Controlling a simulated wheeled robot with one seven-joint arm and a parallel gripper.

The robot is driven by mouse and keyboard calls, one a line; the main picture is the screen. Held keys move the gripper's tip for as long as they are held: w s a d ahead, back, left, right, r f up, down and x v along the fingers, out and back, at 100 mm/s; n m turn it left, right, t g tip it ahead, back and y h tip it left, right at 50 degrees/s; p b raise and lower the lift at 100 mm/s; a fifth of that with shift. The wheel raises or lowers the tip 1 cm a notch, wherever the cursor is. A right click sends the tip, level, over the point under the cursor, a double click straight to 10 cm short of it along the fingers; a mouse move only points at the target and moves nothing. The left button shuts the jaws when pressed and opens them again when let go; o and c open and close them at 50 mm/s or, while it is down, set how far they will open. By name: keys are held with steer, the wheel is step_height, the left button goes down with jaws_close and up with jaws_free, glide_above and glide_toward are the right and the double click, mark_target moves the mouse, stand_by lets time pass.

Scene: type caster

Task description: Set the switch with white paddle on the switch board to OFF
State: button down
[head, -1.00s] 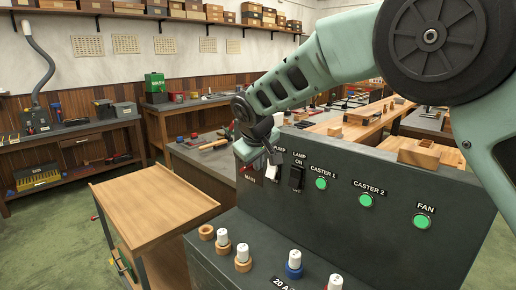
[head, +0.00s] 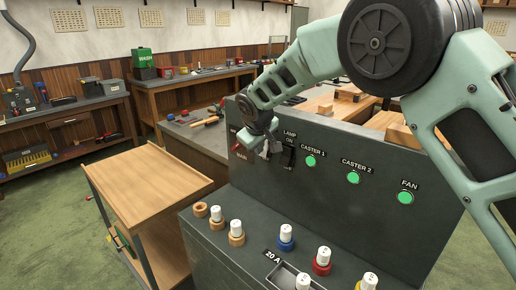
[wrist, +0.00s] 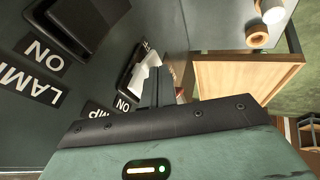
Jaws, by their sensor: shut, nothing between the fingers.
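The switch with the white paddle (wrist: 138,72) is on the dark switch board (head: 330,195), under a label reading PUMP, partly cut off in the wrist view. An ON label sits at one end of it. In the head view my gripper covers most of this switch, and only a bit of white shows. My gripper (wrist: 158,84) is shut and empty, with its fingers right beside the white paddle in the wrist view. I cannot tell whether they touch it. In the head view my gripper (head: 272,150) is in front of the board's upper left part.
The black LAMP switch (head: 289,158) is just right of my gripper, and the red MAIN switch (head: 237,147) is to its left. Green lights for CASTER 1, CASTER 2 and FAN follow rightward. Fuses stand on the ledge below. A wooden cart (head: 150,178) stands left.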

steer(key=shift+w+d+f+t+b, duration=0.2)
steer(key=shift+t+b, duration=0.1)
steer(key=shift+b, duration=0.3)
steer(key=shift+r+p, duration=0.55)
steer(key=shift+r, duration=0.3)
steer(key=shift+s+a, duration=0.1)
